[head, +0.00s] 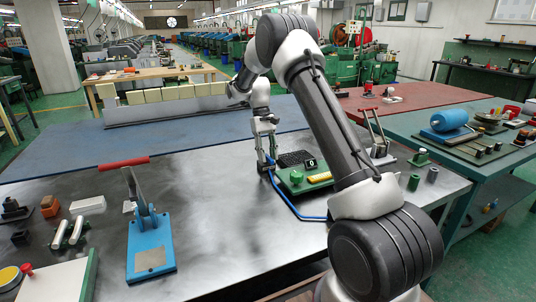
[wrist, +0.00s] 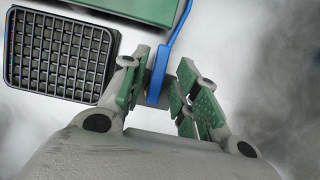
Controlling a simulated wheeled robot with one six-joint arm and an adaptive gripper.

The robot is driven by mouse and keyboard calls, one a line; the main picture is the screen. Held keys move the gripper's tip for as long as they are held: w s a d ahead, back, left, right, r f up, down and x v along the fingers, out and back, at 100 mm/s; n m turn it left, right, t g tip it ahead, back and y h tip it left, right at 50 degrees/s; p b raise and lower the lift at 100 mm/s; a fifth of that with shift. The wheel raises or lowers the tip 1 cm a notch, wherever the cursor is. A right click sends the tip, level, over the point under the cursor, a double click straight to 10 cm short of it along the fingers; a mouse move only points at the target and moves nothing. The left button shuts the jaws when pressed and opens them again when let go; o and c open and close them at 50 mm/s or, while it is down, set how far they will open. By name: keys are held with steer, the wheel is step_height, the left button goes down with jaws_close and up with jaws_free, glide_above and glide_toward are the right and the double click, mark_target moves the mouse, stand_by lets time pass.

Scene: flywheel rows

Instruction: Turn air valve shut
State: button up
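My gripper (head: 268,163) points down at the left end of a green box (head: 303,180) with a yellow strip and a small display reading 0. In the wrist view my gripper (wrist: 163,68) has its fingers apart, one on each side of a blue strip (wrist: 157,78). The strip runs up beside the green box (wrist: 150,8); I cannot tell whether it is the valve lever or the hose. A grey part, perhaps the valve body, shows behind it. Gaps show beside the strip. In the head view my fingers largely hide this spot.
A black grid tray (wrist: 60,55) lies close to the left finger in the wrist view. A blue hose (head: 287,203) curves along the bench. A blue press with a red handle (head: 123,162) stands left. The steel bench (head: 220,220) between is clear.

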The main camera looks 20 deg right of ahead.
steer(key=v, duration=1.2)
steer(key=shift+d, duration=0.1)
steer(key=w+x, duration=0.1)
steer(key=x, duration=0.4)
steer(key=s+r+t, duration=0.3)
steer(key=s+r, duration=0.1)
steer(key=s, duration=0.9)
steer(key=s+r+t, duration=0.3)
steer(key=s+r, duration=0.2)
steer(key=s, duration=0.9)
steer(key=s+r+t, duration=0.2)
steer(key=s+r, duration=0.2)
steer(key=s, duration=1)
steer(key=shift+s+r+t, duration=0.15)
steer(key=shift+s+t, duration=0.05)
steer(key=shift+t, duration=0.2)
